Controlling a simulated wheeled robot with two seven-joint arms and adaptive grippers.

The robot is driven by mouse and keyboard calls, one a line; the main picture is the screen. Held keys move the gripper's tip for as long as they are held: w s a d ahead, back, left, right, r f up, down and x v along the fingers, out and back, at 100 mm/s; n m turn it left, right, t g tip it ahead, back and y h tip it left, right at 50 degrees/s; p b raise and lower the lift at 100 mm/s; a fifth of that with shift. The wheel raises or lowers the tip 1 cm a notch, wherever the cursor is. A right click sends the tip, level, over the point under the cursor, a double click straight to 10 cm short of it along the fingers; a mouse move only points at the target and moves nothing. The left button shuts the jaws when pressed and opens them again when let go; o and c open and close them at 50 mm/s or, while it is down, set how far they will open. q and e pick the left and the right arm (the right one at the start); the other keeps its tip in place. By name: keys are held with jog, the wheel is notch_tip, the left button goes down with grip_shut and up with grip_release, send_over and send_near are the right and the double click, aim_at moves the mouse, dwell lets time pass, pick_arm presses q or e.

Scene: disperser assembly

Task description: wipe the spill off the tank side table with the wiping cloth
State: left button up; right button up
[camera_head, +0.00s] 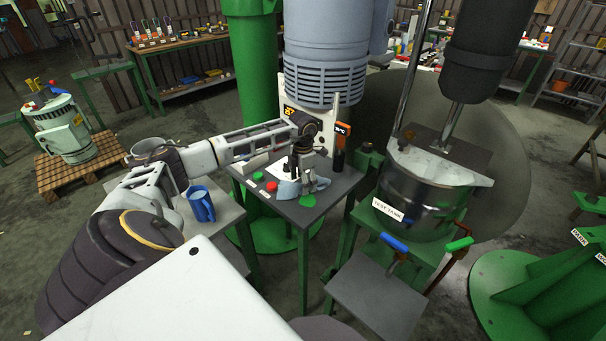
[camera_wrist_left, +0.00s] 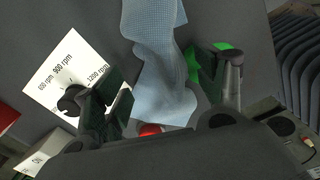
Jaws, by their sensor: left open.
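The light blue wiping cloth (camera_head: 288,189) lies on a small grey-topped table (camera_head: 299,218) with green legs, left of the test tank. A bright green spill (camera_head: 308,200) lies near the table's front edge, beside the cloth. My left gripper (camera_head: 306,184) is low over the cloth. In the left wrist view my left gripper (camera_wrist_left: 165,95) is open, with the crumpled cloth (camera_wrist_left: 155,65) between its fingers. The spill (camera_wrist_left: 193,66) shows right of the cloth, partly hidden by the right-hand finger. I cannot tell whether the fingers touch the cloth. My right gripper is out of view.
The table also bears a red button (camera_head: 271,187), a green button (camera_head: 258,176) and a white speed card (camera_wrist_left: 75,75) with a black knob. The metal test tank (camera_head: 430,205) stands right. A blue jug (camera_head: 201,204) is left.

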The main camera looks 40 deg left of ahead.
pick_arm(q)
jog(key=shift+f+b, duration=0.4)
jog(key=shift+f, duration=0.3)
jog(key=shift+f, duration=0.1)
